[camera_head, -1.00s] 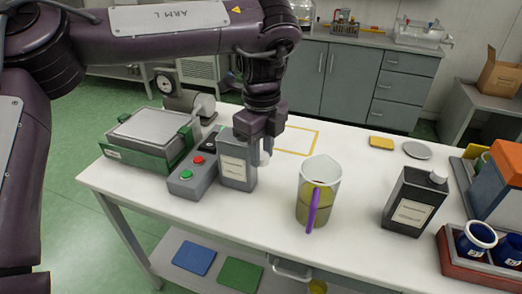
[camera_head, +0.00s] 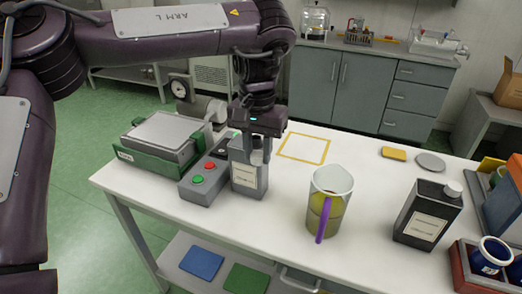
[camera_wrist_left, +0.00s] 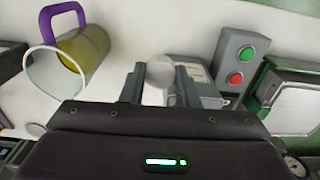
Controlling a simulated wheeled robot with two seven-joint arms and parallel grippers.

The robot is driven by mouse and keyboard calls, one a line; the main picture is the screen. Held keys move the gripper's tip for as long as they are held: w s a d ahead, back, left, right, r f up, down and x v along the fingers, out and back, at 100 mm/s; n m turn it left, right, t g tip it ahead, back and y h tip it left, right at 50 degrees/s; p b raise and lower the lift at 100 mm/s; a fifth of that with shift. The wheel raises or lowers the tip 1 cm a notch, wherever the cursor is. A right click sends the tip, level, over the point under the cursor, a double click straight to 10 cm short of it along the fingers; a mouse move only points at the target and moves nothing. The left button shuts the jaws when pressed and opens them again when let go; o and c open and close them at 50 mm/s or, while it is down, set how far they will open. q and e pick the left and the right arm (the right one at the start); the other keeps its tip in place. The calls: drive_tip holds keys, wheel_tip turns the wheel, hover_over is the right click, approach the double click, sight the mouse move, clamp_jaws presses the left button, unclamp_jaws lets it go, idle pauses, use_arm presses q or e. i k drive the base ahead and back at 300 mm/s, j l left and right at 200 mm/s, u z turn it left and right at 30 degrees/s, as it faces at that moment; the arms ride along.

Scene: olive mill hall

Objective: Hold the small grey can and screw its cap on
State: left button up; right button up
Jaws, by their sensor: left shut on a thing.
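The small grey can (camera_head: 248,180), with a pale label, stands upright on the white table beside the button box. My left gripper (camera_head: 252,152) points down at the can's top, its fingers partly covering it. In the left wrist view, a round whitish cap (camera_wrist_left: 160,71) sits between the two fingertips, and the gripper is shut on it. The can (camera_wrist_left: 198,72) shows there beside and behind the right-hand finger. The can's neck is hidden, so I cannot tell whether the cap touches it. My right gripper is not in view.
The button box (camera_head: 207,180) and a green-framed scale (camera_head: 158,140) stand left of the can. A jug (camera_head: 328,200) with a purple handle and a dark can (camera_head: 428,212) stand to the right. A yellow-outlined square (camera_head: 303,148) behind is bare.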

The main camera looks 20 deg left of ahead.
sight(248, 181)
drive_tip(key=j+z, duration=0.1)
drive_tip(key=z, duration=0.25)
drive_tip(key=j+z, duration=0.4)
drive_tip(key=j, duration=0.4)
drive_tip(key=j+z, duration=0.4)
drive_tip(key=j, duration=0.4)
drive_tip(key=k+j, duration=0.1)
drive_tip(key=j, duration=0.75)
drive_tip(key=k+j, duration=0.15)
drive_tip(key=j, duration=0.25)
